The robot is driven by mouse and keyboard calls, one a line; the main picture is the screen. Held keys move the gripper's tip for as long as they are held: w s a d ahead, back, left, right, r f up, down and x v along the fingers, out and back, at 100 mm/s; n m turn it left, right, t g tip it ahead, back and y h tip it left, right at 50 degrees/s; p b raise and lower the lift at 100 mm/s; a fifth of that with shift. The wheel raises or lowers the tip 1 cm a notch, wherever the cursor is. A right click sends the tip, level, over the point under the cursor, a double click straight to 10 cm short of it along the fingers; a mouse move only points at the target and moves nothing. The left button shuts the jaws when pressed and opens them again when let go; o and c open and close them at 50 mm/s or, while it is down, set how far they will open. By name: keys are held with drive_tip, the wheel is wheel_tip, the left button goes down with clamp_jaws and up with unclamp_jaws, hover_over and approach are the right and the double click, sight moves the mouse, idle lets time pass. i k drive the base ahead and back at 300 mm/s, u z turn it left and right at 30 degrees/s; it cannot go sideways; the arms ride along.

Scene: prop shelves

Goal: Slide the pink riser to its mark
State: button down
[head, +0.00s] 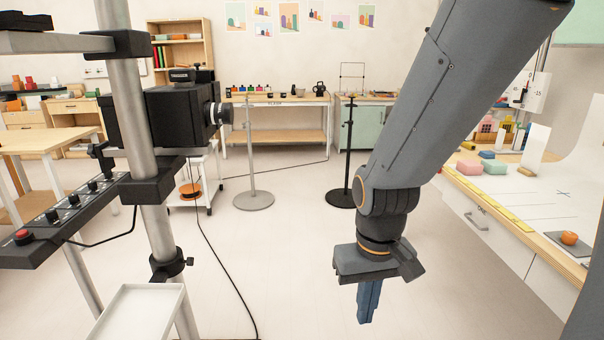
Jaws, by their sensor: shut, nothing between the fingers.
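The pink riser (469,167) is a small pink block on the far left part of the white-topped table at the right. A dark cross mark (563,193) is drawn on the white surface, to the right of the riser and nearer to me. Thin lines also run across the surface; I cannot tell which mark belongs to the riser. My gripper (368,302) points down over the open floor, left of the table and apart from it. Its blue fingers are together with nothing between them.
A teal block (494,167) and a blue block (487,155) sit close beside the riser. An orange object (569,238) rests on a grey plate near the table's front. A yellow ruler (490,203) lies along the left edge.

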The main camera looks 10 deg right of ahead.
sight(467, 167)
drive_tip(key=z, duration=0.25)
drive_tip(key=i, duration=1.7)
drive_tip(key=z, duration=1.15)
drive_tip(key=i, duration=1.9)
drive_tip(key=z, duration=0.65)
